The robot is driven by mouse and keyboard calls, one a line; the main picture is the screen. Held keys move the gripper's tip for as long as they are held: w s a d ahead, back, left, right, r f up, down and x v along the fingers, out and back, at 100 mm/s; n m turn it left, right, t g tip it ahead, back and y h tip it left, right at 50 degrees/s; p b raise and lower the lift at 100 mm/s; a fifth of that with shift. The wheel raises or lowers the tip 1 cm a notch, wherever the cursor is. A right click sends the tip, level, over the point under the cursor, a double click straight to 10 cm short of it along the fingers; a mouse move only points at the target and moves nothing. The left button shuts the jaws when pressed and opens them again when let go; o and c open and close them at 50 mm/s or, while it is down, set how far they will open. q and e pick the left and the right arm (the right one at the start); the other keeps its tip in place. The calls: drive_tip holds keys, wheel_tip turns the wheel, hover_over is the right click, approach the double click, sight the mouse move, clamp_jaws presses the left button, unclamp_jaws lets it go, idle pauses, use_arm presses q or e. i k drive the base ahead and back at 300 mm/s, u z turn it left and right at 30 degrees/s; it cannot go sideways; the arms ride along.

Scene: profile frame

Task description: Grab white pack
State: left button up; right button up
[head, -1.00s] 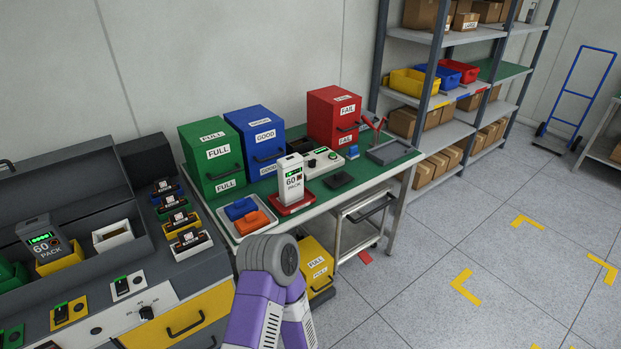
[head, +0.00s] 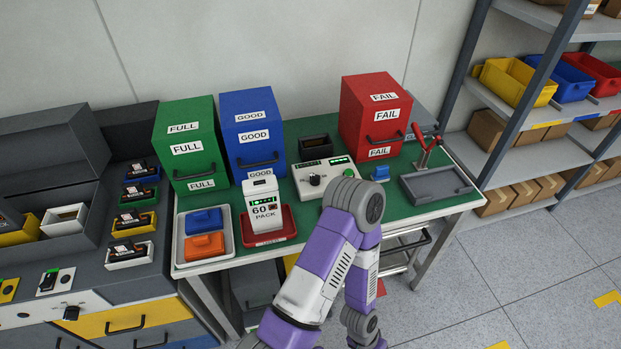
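The white pack (head: 264,207), marked "60 PACK" with a small green display, stands upright in a red tray (head: 284,234) on the green-topped table (head: 330,229). One of my purple-and-white arms (head: 318,268) rises from the bottom edge and bends at a grey joint to the right of the pack, apart from it in the picture. Its lower part runs down towards the bottom edge. Neither gripper shows, so I cannot see their fingers or whether they hold anything.
Left of the pack is a pale tray (head: 181,245) with blue and orange blocks. Behind stand green (head: 186,133), blue (head: 239,113) and red (head: 360,103) cabinets. A control box (head: 308,187) and a grey tray (head: 420,194) lie to the right. Shelving (head: 545,153) stands at far right.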

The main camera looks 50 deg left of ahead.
sight(261, 195)
drive_tip(key=i, duration=0.3)
drive_tip(key=u, duration=3)
